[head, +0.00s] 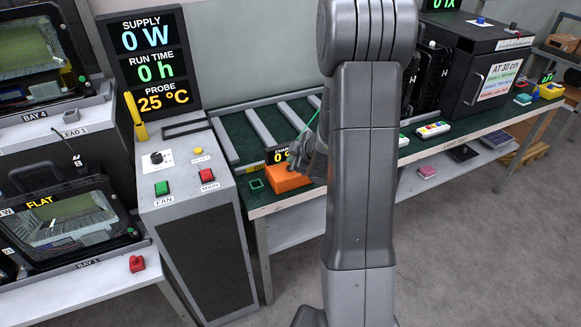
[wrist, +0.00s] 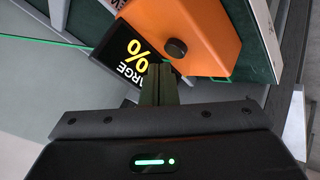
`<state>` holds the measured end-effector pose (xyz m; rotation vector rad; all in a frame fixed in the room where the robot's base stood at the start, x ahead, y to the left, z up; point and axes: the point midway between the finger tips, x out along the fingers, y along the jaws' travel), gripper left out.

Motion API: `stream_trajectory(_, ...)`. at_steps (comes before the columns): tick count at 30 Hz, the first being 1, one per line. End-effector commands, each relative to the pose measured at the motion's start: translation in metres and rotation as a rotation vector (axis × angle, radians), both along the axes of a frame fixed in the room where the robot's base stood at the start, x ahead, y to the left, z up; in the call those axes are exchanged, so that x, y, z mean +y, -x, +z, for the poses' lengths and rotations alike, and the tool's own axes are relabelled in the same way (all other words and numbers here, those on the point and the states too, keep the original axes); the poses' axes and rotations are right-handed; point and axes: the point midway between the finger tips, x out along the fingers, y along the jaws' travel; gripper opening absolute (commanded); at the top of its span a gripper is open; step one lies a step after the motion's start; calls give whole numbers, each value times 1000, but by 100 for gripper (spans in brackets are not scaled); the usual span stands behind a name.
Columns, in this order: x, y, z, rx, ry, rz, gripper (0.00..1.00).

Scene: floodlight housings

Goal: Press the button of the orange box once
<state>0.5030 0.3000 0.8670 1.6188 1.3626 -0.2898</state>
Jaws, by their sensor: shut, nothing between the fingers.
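The orange box (head: 289,178) sits on the green mat near the front edge of the bench, partly hidden by my gripper in the head view. In the wrist view the orange box (wrist: 190,35) fills the upper middle, with a round dark button (wrist: 176,48) on its face. My gripper (wrist: 158,70) is shut and empty. Its fingertips appear just below the button in the wrist view. I cannot tell whether they touch it. In the head view my gripper (head: 300,167) is over the box, its tips hard to make out.
A black display (wrist: 128,55) with yellow digits stands beside the box. A grey console (head: 185,190) with green and red buttons is to the left. A small green square frame (head: 256,186) lies left of the box. Grey rails (head: 262,127) cross the mat behind.

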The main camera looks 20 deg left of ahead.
Motion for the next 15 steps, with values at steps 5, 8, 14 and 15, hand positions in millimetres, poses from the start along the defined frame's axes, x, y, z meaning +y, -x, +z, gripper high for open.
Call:
stream_trajectory(5, 0, 0, -6, 1, 0, 1, 0)
stream_trajectory(8, 0, 0, -9, 1, 0, 0, 0)
stream_trajectory(14, 0, 0, -8, 1, 0, -1, 0)
stream_trajectory(15, 0, 0, -8, 0, 0, 0, 0)
